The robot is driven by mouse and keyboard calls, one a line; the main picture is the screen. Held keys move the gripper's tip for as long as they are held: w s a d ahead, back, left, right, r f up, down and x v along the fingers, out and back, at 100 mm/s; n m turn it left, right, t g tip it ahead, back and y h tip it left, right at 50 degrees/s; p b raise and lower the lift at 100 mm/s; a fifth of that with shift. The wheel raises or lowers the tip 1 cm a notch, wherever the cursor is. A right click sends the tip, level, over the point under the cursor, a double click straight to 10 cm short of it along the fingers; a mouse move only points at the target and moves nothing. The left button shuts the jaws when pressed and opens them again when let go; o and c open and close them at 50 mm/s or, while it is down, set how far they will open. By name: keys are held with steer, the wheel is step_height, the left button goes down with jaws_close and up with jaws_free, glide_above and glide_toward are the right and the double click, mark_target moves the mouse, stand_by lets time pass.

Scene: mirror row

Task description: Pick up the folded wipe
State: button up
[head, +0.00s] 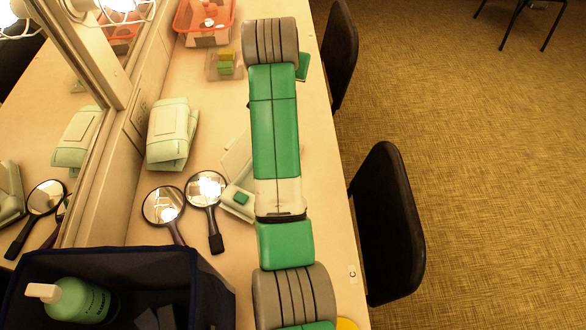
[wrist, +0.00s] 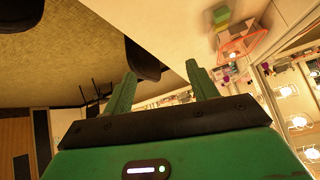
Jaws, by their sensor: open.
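No item is clearly identifiable as the folded wipe. A pale mint, folded, cloth-like bundle (head: 172,132) lies on the counter beside the mirror in the head view; I cannot tell if it is the wipe. Small yellow and green blocks (head: 226,61) sit in a clear tray farther along; a green block (wrist: 221,15) shows in the wrist view. My gripper (wrist: 160,88) is open, with two green fingers apart and nothing between them. The gripper is apart from the mint bundle.
Two round hand mirrors (head: 164,205) (head: 206,189) lie mid-counter. A dark bin (head: 130,262) with a pump bottle (head: 80,300) stands in front. An orange basket (head: 181,22) is at the far end. Black chairs (head: 385,225) line the right edge. A wall mirror (head: 75,150) borders the left.

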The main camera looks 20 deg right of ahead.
steer(key=shift+s+d+f+m+g+y+b, duration=0.25)
steer(key=shift+f+g+b, duration=0.6)
steer(key=shift+f, duration=2.15)
steer(key=shift+s+d+f+m+g+y+b, duration=0.2)
steer(key=shift+s+f+g+b, duration=0.5)
steer(key=shift+f, duration=2.3)
steer(key=shift+s+d+f+m+g+y+b, duration=0.25)
steer(key=shift+f+g+b, duration=0.7)
steer(key=shift+f, duration=2.05)
step_height(320, 180, down, 5)
steer(key=shift+b, duration=0.9)
steer(key=shift+d+f, duration=0.1)
steer(key=shift+f, duration=0.1)
steer(key=shift+w+r, duration=0.1)
steer(key=c, duration=1.1)
